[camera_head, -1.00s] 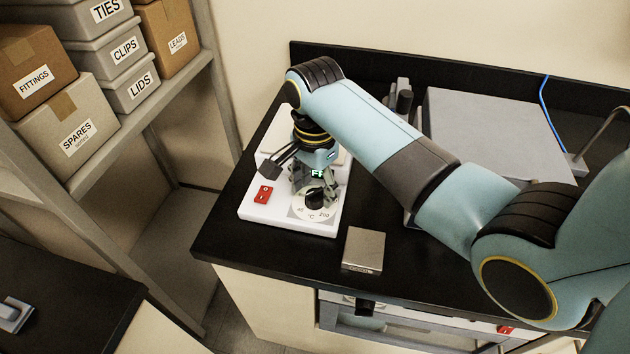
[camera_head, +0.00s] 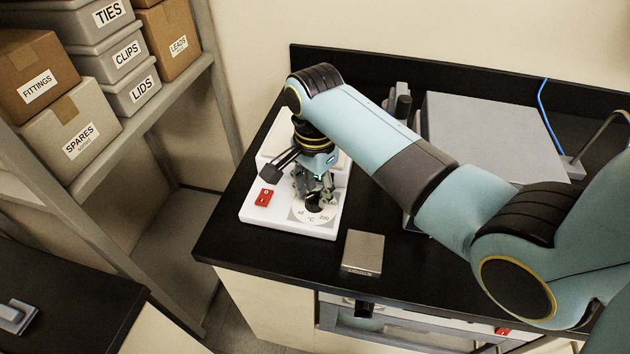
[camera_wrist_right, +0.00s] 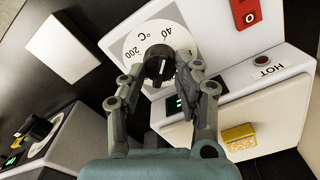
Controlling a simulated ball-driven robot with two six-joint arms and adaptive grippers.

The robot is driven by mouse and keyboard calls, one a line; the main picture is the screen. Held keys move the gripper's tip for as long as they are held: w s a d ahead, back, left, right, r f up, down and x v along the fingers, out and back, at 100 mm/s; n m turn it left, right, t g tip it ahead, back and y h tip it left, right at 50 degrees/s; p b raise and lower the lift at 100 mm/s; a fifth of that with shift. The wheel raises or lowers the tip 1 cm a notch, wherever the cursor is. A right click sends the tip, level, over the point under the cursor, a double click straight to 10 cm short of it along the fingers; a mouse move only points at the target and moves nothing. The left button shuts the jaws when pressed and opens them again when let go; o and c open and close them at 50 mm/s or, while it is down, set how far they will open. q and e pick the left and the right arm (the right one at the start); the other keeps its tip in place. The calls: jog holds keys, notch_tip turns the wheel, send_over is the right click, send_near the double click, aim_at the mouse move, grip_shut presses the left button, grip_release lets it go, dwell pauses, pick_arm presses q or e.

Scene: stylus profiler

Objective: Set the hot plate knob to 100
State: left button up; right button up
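The white hot plate (camera_head: 262,216) stands at the left end of the black bench. Its black knob (camera_wrist_right: 159,66) sits on a round white dial (camera_wrist_right: 140,42) marked 40, 200 and °C in the right wrist view. My right gripper (camera_wrist_right: 163,72) is at the knob, its two fingers apart on either side of it. I cannot tell whether they touch it. The knob's light mark shows, but its exact reading is unclear. In the head view the gripper (camera_head: 318,200) covers much of the knob and display. My left gripper is not in view.
A red switch (camera_head: 264,196) is on the hot plate's front left. A small grey box (camera_head: 363,251) lies on the bench to the right. A large grey device (camera_head: 490,130) stands behind my right arm. Shelves with labelled boxes (camera_head: 70,135) are at the left.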

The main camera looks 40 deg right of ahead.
grip_shut()
jog(key=shift+s, duration=0.1)
jog(key=m, duration=0.7)
jog(key=shift+f, duration=0.1)
jog(key=m, duration=0.4)
jog(key=shift+s+m, duration=0.1)
jog(key=shift+m, duration=0.3)
jog(key=m, duration=0.4)
jog(key=shift+a, duration=0.1)
grip_release()
jog(key=shift+f, duration=0.1)
